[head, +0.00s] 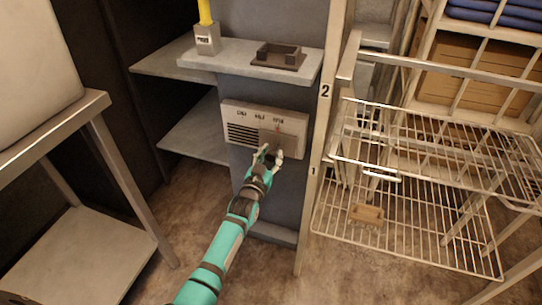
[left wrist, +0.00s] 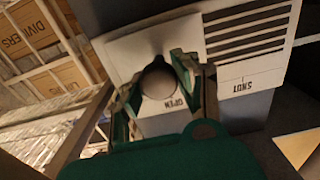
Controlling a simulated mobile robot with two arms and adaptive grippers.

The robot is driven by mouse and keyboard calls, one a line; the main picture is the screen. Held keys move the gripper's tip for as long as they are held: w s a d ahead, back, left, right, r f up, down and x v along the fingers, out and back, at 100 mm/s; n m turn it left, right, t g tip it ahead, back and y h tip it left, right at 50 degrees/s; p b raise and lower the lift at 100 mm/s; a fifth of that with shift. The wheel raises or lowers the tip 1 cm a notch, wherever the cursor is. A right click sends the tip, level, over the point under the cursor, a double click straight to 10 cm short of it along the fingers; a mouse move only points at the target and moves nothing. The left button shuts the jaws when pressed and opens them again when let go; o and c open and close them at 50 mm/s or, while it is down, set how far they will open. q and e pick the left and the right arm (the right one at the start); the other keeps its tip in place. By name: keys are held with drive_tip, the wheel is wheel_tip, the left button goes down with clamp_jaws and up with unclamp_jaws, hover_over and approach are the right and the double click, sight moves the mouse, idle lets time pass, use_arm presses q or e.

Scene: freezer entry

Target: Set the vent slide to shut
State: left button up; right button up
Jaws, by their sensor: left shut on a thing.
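The vent panel (head: 237,112) is a pale plate on the grey post, marked SHUT, HALF and OPEN from left to right. Dark slats show at its left part, and a plain slide plate (head: 291,143) covers the right part. My left gripper (head: 268,153) is at the right part of the panel, below the OPEN mark. In the left wrist view, the panel appears turned over, and the gripper's fingers (left wrist: 160,85) are closed around the round grey slide knob (left wrist: 158,80), near the word OPEN. The SHUT mark lies beside the slats. My right gripper is not in view.
A shelf above the vent (head: 235,65) bears a grey holder with a yellow stick (head: 206,38) and a dark tray (head: 278,56). A wire-basket cart (head: 420,135) stands close on the right. A metal table (head: 55,130) stands at left. Floor is clear between.

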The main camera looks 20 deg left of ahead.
use_arm(q)
clamp_jaws()
drive_tip(key=shift+a, duration=0.25)
drive_tip(key=a, duration=1.2)
drive_tip(key=shift+w, duration=0.25)
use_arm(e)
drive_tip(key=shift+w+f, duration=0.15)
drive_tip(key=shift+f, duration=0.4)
use_arm(q)
drive_tip(key=o, duration=1)
unclamp_jaws()
drive_tip(key=shift+a, duration=0.1)
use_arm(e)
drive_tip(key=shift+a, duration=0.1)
